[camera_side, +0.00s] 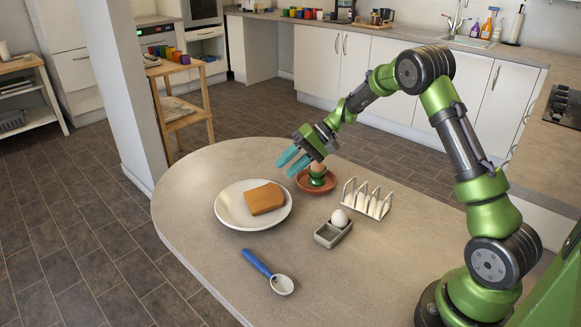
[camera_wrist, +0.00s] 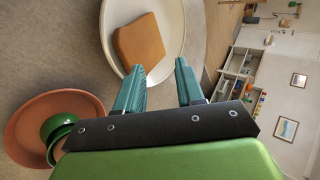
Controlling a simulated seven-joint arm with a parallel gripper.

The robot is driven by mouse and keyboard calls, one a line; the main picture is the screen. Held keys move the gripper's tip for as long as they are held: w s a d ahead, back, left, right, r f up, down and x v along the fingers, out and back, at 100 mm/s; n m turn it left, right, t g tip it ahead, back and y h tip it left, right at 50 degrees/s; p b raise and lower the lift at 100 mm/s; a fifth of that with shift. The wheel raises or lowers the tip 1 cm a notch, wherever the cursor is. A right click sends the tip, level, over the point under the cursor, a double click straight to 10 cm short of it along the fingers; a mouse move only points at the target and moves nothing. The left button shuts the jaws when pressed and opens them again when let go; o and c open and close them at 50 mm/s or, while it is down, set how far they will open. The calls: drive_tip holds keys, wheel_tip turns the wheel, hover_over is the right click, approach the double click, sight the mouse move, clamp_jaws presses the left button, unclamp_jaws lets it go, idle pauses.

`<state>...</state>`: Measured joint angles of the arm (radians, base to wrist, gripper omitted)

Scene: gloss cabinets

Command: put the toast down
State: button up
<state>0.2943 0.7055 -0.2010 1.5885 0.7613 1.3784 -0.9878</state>
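The toast (camera_side: 264,198) is a brown slice lying on a white plate (camera_side: 228,213) at the left of the table. In the wrist view the toast (camera_wrist: 140,45) lies on the plate (camera_wrist: 110,52), beyond my fingertips. My gripper (camera_side: 288,161) is above the table, behind and to the right of the plate, with its teal fingers pointing left. In the wrist view my gripper (camera_wrist: 158,80) has its two fingers spread with nothing between them. The gripper is apart from the toast.
A grey holder (camera_side: 332,236) with a white egg and a blue-handled spoon (camera_side: 268,271) lie nearer. The front left table is clear.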

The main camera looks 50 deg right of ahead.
wheel_tip(320, 180, up, 8)
drive_tip(key=s+d, duration=0.1)
drive_tip(key=d, duration=0.1)
drive_tip(key=s+a+r+h, duration=0.2)
drive_tip(key=s+a, duration=0.2)
drive_tip(key=s, duration=0.4)
drive_tip(key=s+a+r+n+t+h, duration=0.1)
drive_tip(key=s+a, duration=0.3)
drive_tip(key=s, duration=0.5)
drive_tip(key=s+a+r+n+t+h, duration=0.1)
drive_tip(key=s+a+r+h, duration=0.2)
drive_tip(key=s, duration=0.6)
drive_tip(key=shift+a+r+h, duration=0.3)
drive_tip(key=shift+a+r, duration=0.2)
drive_tip(key=shift+w, duration=0.1)
